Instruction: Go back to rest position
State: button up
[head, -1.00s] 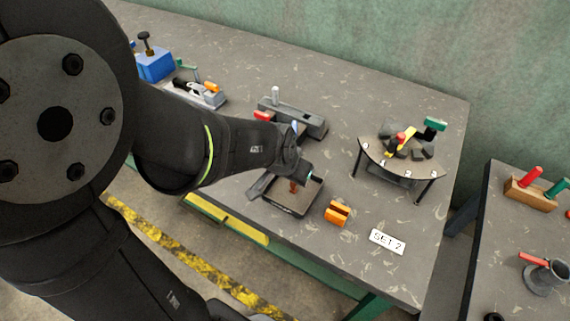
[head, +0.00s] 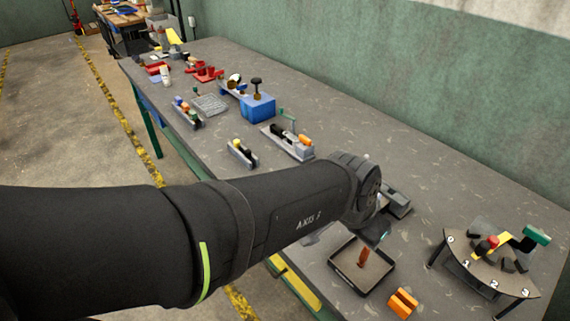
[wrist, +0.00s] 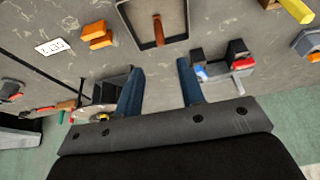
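My gripper (wrist: 160,88) is open in the wrist view. Its two dark blue fingers stand apart with only bare grey tabletop between them. It hangs above the workbench (head: 330,125), apart from the things on it. In the head view my arm reaches in from the left, and its wrist hides most of the gripper. A black-rimmed tray (head: 337,267) with a brown-handled tool (head: 363,257) in it lies just below the wrist. The tray (wrist: 118,22) also shows at the top of the wrist view.
An orange block (head: 402,303) lies right of the tray. A curved stand (head: 467,268) with dark pieces stands at the right. A blue box (head: 257,108) and several fixtures line the bench farther back. A green wall (head: 420,80) runs behind the bench.

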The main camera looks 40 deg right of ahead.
aim_at(365, 249)
dwell(0.3)
jog(key=x, duration=1.2)
jog(key=shift+f, duration=0.2)
jog(key=shift+r, duration=0.1)
jog(key=shift+r, duration=0.1)
